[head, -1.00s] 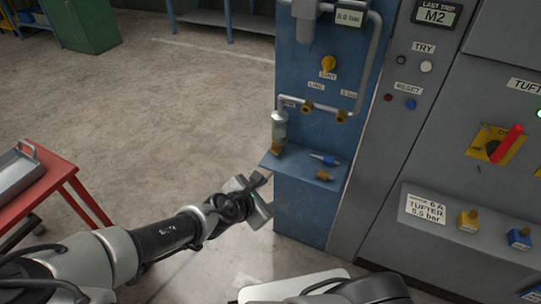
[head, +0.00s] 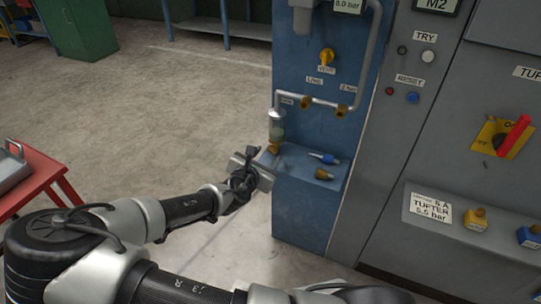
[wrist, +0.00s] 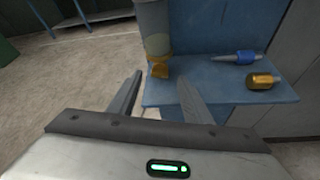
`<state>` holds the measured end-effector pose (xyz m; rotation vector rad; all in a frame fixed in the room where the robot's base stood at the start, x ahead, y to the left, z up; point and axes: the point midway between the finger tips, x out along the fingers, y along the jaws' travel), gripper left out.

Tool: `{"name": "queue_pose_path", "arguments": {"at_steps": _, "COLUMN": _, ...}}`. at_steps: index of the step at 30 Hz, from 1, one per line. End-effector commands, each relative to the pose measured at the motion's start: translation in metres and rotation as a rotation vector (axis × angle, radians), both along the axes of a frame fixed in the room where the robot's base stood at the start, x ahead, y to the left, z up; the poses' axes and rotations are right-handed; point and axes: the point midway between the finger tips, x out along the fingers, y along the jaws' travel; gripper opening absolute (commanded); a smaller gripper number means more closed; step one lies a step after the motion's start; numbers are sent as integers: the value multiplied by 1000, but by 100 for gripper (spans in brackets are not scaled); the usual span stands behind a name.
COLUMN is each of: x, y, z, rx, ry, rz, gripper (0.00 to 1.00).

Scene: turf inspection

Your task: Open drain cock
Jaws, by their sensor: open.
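The drain cock is the small brass piece (head: 274,148) at the bottom of a clear-and-grey bowl (head: 277,127) on the blue panel. In the wrist view the brass cock (wrist: 158,67) hangs under the bowl (wrist: 156,30), beyond and between my two fingers. My gripper (head: 262,158) is just left of the cock in the head view. In the wrist view my gripper (wrist: 160,85) is open and empty, its fingers spread on either side of the cock's line. I see no contact with the cock.
A blue shelf (wrist: 200,92) below the cock carries a blue fitting (wrist: 238,57) and a brass fitting (wrist: 263,80). A grey cabinet (head: 400,150) stands right. A red table (head: 40,178) is left; open floor lies between.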

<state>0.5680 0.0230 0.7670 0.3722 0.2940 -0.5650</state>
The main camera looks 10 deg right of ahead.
Motion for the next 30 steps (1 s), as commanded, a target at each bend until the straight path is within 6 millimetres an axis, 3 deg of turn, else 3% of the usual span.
{"name": "queue_pose_path", "arguments": {"at_steps": 9, "x": 34, "y": -20, "z": -17, "rx": 1, "ry": -1, "rz": -2, "gripper": 45}}
{"name": "queue_pose_path", "arguments": {"at_steps": 20, "x": 38, "y": -22, "z": -18, "rx": 1, "ry": 1, "rz": 0, "gripper": 45}}
{"name": "queue_pose_path", "arguments": {"at_steps": 27, "x": 38, "y": -22, "z": -18, "rx": 1, "ry": 1, "rz": 0, "gripper": 6}}
{"name": "queue_pose_path", "arguments": {"at_steps": 30, "x": 38, "y": -22, "z": -18, "rx": 6, "ry": -3, "rz": 0, "gripper": 4}}
